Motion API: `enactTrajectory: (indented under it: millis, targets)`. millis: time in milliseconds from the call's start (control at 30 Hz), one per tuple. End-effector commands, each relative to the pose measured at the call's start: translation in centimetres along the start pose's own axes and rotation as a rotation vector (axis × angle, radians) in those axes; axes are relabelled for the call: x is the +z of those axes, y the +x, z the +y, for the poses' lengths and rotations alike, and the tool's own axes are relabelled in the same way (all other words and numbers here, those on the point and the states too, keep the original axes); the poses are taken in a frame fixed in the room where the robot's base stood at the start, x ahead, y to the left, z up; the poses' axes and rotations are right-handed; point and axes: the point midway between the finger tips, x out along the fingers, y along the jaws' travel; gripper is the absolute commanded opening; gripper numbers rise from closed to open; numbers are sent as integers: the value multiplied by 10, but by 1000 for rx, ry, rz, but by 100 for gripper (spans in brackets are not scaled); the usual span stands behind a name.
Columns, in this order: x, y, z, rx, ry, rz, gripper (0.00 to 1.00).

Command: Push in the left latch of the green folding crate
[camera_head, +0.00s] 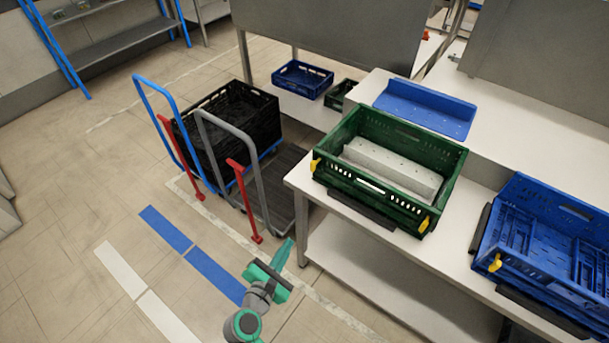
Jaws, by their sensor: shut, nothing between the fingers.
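The green folding crate (362,190) stands upright on the white table. Its left latch (315,164) is a small yellow piece at the left end of the near side, and it seems to stick out a little. A second yellow latch (424,225) is at the right end of that side. A light grey block (395,165) lies inside the crate. My gripper (286,247) is shut and empty. In the picture it is below and left of the crate, in front of the table's left end, and apart from the latch.
A blue folding crate (545,262) with a yellow latch is on the right. A blue tray (425,108) lies behind the green crate. Trolleys with a black crate (232,115) stand to the left. The floor at lower left is clear.

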Motion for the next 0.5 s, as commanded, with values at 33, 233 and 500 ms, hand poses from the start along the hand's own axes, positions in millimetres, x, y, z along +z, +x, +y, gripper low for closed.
enactTrajectory:
  millis: [33,233,500]
  targets:
    - [11,8,22,-7,-82,-52,0]
    - [56,18,77,-101,-360,-229,0]
    - [85,15,108,-188,-503,-327,0]
